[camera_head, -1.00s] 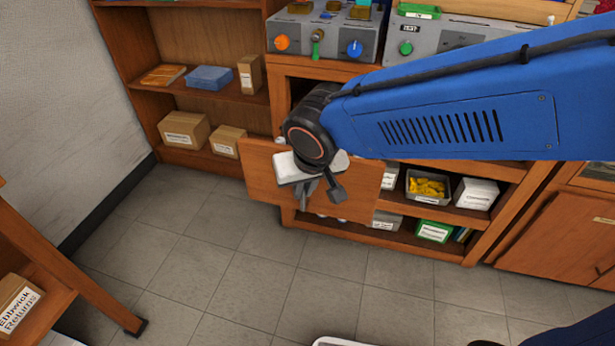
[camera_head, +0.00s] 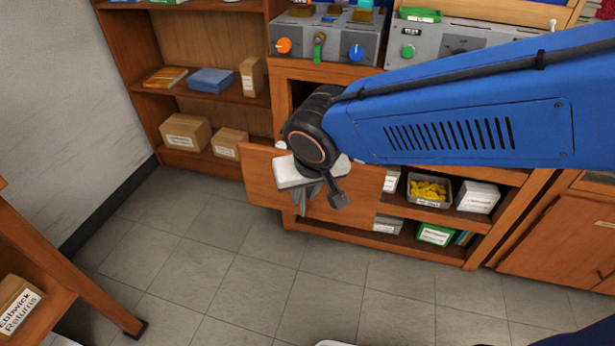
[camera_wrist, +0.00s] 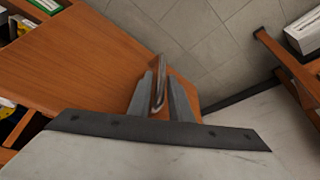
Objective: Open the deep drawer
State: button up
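The deep drawer's tall wooden front (camera_head: 262,178) stands out in front of the middle cabinet, so the drawer is partly open. It fills the left of the wrist view (camera_wrist: 95,62). Its metal bar handle (camera_wrist: 160,82) lies between the two grey fingers of my gripper (camera_wrist: 161,92). The fingers sit close on both sides of the handle, and my gripper appears shut on it. In the head view my gripper (camera_head: 319,195) is in front of the drawer front and hides part of it. The drawer's inside is hidden behind my blue arm.
Open shelves below hold a grey bin of yellow parts (camera_head: 428,190) and white boxes (camera_head: 477,197). Control panels (camera_head: 325,38) stand on top. A left shelf holds cardboard boxes (camera_head: 185,132). A wooden rack (camera_head: 75,270) stands at the lower left. The tiled floor in front (camera_head: 225,265) is clear.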

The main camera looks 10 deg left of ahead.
jog(key=v, duration=1.6)
jog(key=shift+r, duration=0.4)
jog(key=shift+d, duration=0.15)
jog(key=w+d+f+m+h, duration=0.1)
jog(key=w+d+f, duration=0.15)
jog(key=d, duration=0.85)
jog(key=w+d+f+m, duration=0.2)
jog(key=d+f, duration=0.1)
jog(key=d, duration=0.7)
jog(key=s+d+f+m, duration=0.1)
jog(key=s+d+f, duration=0.1)
jog(key=d, duration=0.3)
jog(key=s+d+f+m, duration=0.1)
jog(key=s+d+f, duration=0.1)
jog(key=d, duration=0.3)
jog(key=s+d+f+h, duration=0.1)
jog(key=s+d+f, duration=0.1)
jog(key=d, duration=0.3)
jog(key=shift+s+d+f+m+t, duration=0.3)
jog(key=shift+f+m+t, duration=0.1)
jog(key=shift+f, duration=0.45)
